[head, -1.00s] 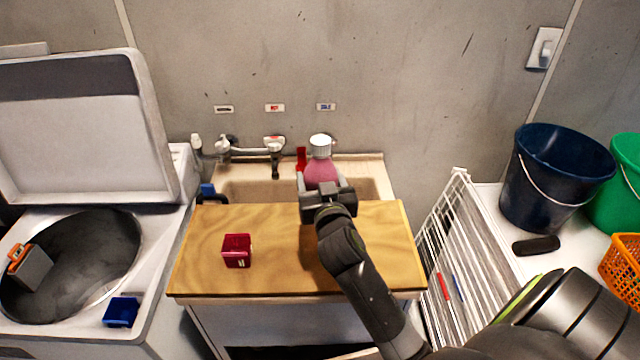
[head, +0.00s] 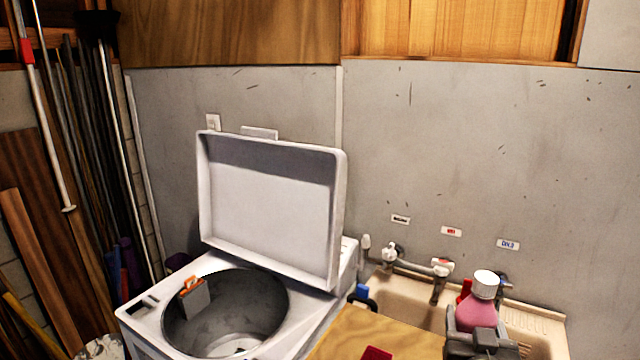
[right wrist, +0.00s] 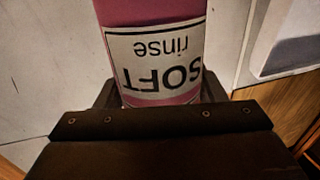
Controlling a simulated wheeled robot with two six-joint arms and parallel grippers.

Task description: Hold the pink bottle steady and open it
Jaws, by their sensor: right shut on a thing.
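The pink bottle (head: 473,311) with a white cap (head: 486,284) stands upright at the sink, at the lower right of the head view. The cap is on the bottle. My right gripper (head: 480,335) is shut on the bottle's body from the near side. In the right wrist view the bottle (right wrist: 150,14) rises between the fingers, its "SOFT rinse" label (right wrist: 158,58) upside down. The bottle's base is hidden by the gripper. My left gripper is not in view.
A beige sink (head: 405,293) with taps lies behind the wooden board (head: 375,335). A red block (head: 376,353) sits on the board. An open washing machine (head: 180,340) with a raised lid (head: 270,210) stands left, an orange-and-grey item (head: 194,300) inside.

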